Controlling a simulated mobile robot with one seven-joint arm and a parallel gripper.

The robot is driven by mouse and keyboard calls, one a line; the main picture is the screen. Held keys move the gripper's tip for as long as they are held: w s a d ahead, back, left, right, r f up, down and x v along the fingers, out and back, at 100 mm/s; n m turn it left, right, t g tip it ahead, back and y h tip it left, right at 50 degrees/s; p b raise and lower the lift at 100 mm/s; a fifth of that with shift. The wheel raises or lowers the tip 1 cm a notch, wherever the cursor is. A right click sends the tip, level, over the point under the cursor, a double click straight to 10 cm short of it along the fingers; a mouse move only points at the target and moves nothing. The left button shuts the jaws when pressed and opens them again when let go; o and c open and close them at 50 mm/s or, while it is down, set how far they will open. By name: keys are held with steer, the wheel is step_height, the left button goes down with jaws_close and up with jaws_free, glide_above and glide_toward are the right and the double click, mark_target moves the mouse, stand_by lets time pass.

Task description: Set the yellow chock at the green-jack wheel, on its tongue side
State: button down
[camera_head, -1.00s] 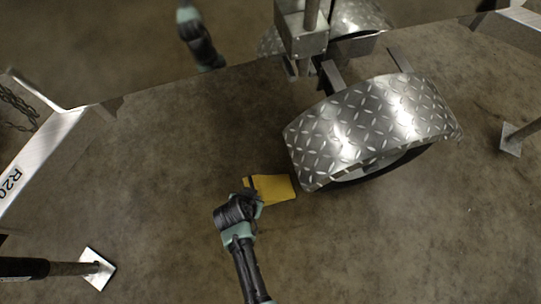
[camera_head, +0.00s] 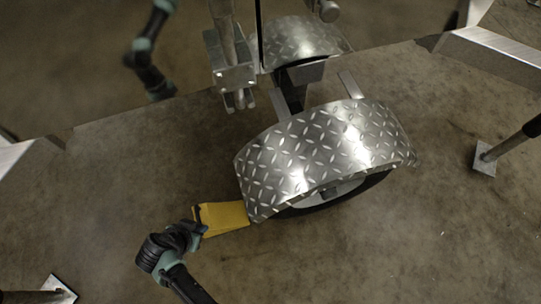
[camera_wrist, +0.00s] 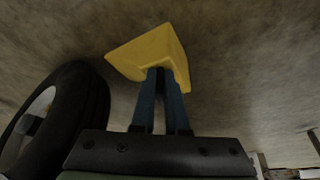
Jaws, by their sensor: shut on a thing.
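The yellow chock (camera_head: 225,216) is held low, near the floor, at the left end of the wheel's tread-plate fender (camera_head: 320,150). Its right end meets the fender's lower left corner in the head view; I cannot tell whether it touches the tyre. The dark tyre (camera_head: 345,197) shows under the fender. My gripper (camera_head: 202,224) is shut on the chock's left end. In the wrist view, the two fingers (camera_wrist: 165,78) grip the chock (camera_wrist: 146,52), and the tyre (camera_wrist: 78,110) stands to the left, with a gap between in that picture. No green jack part is recognisable.
A dark jack leg with a square foot (camera_head: 485,160) stands at the right; another foot plate (camera_head: 58,290) is at the lower left. A grey bracket with a post (camera_head: 228,75) stands behind the fender. The floor in front is clear.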

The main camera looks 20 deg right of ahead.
steer(key=b, duration=0.4)
glide_toward(239, 220)
steer(key=x, duration=0.2)
steer(key=a+x, duration=0.1)
steer(key=x, duration=0.2)
steer(key=shift+f, duration=0.25)
steer(key=shift+d+f, duration=0.2)
steer(key=shift+d, duration=0.4)
steer(key=d+b, duration=0.1)
steer(key=d+f+b, duration=0.2)
steer(key=d, duration=0.1)
steer(key=shift+w+f, duration=0.1)
steer(key=shift+f, duration=0.15)
steer(key=shift+f, duration=0.2)
steer(key=c, duration=0.9)
jaws_free()
